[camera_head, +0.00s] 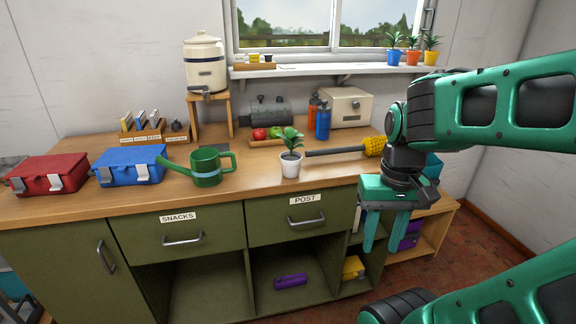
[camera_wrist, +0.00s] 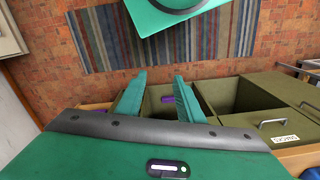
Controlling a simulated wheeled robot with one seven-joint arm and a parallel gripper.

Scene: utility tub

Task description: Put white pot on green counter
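A small white pot (camera_head: 291,165) with a leafy green plant stands upright near the front edge of the green counter (camera_head: 262,187), on its wooden top. The counter has olive-green drawers and open shelves below. My gripper (camera_head: 384,243) hangs with fingers down, to the right of the pot and in front of the counter's right end. Its two fingers are apart with nothing between them. In the wrist view the gripper (camera_wrist: 160,80) is also open, and the white pot is not seen there.
A green watering can (camera_head: 207,167), blue box (camera_head: 130,165) and red box (camera_head: 47,174) stand left of the pot. A yellow-headed brush (camera_head: 345,152), fruit tray (camera_head: 266,142) and blue bottle (camera_head: 323,122) are behind it. A low wooden shelf (camera_head: 428,224) stands at right.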

